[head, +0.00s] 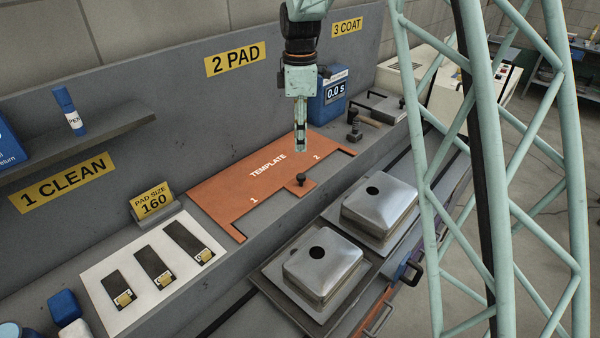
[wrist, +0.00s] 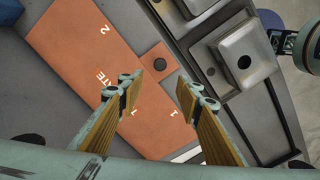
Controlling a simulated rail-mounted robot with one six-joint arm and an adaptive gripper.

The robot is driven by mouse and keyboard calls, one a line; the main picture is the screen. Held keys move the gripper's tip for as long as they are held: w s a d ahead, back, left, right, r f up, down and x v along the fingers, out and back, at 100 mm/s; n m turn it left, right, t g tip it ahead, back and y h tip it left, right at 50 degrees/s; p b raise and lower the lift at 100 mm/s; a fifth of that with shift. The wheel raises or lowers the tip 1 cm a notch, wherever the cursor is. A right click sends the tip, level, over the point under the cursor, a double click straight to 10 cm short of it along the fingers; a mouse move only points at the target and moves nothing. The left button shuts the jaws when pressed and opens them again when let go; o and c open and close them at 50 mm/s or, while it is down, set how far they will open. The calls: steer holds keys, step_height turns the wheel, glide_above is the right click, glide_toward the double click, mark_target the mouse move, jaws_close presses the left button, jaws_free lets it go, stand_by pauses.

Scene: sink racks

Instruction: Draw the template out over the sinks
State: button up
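The orange template (head: 225,190) lies flat on the grey bench behind the sinks, marked 1 and 2, with two cut-outs along its front edge. A dark knob (head: 300,179) stands on its middle tab; the knob also shows in the wrist view (wrist: 158,63). Two upturned steel sinks, a nearer one (head: 322,268) and a farther one (head: 380,205), sit on the racks in front of the template. My gripper (head: 300,147) hangs above the template, pointing down. In the wrist view its two fingers (wrist: 160,90) are apart with nothing between them. The knob lies beyond the fingertips, untouched.
A white board with several dark pads (head: 157,250) and a pad size sign (head: 153,201) are at the left. A blue device reading 0.0 s (head: 331,98) and a dark-handled tool (head: 354,128) stand right of the template. A shelf (head: 80,148) juts from the back wall.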

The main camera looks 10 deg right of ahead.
mark_target(300, 176)
steer(key=shift+f, duration=0.2)
steer(key=shift+f, duration=6.75)
jaws_close()
steer(key=shift+s, duration=0.1)
